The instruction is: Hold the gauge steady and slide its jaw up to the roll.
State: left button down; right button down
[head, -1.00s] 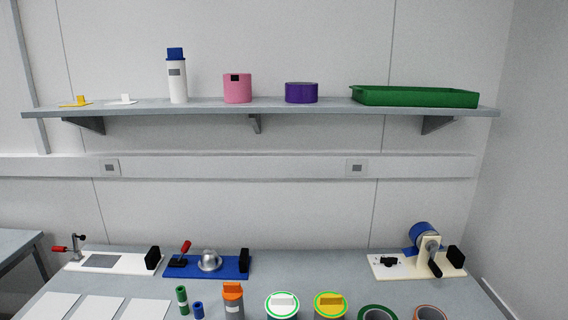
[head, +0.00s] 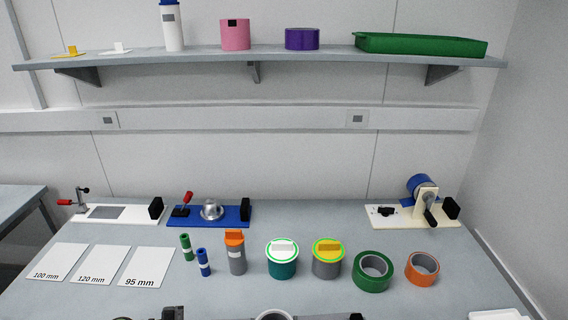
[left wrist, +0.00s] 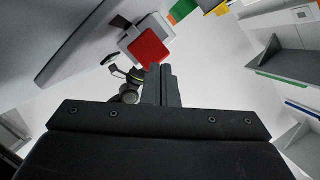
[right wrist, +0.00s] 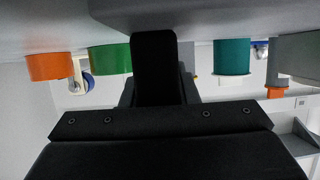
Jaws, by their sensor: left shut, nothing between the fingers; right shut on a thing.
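A grey roll (head: 275,315) shows only its top at the bottom edge of the head view. A grey bar (head: 322,317), seemingly part of the gauge, lies just right of it and is mostly cut off. My right gripper (right wrist: 155,42) is shut on a grey part, apparently of the gauge; its black finger hides most of the grip. A broad grey shape (right wrist: 215,14) sits close above that finger, too near to tell what it is. My left gripper (left wrist: 160,72) is shut and empty. Whether the gauge's jaw touches the roll cannot be seen.
A green roll (head: 372,285) and an orange roll (head: 422,281) stand right of centre. Two lidded pots (head: 282,267) (head: 327,266), a grey bottle (head: 237,259) and labelled cards (head: 147,268) stand or lie further left. Fixtures (head: 225,221) line the back; a shelf (head: 300,62) hangs above.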

pick_arm(q)
jog(key=shift+a, duration=0.7)
pick_arm(e)
jog(key=shift+s+f, duration=0.15)
jog(key=shift+f, duration=0.1)
pick_arm(q)
jog(key=shift+s+a, duration=0.1)
jog(key=shift+a, duration=0.3)
jog(key=v, duration=1.1)
jog(key=shift+s, duration=0.15)
jog(key=shift+a+r, duration=0.1)
pick_arm(e)
jog(key=c, duration=1)
grip_release()
jog(key=shift+r, duration=0.1)
jog(key=shift+c, duration=0.2)
jog(key=shift+r, duration=0.1)
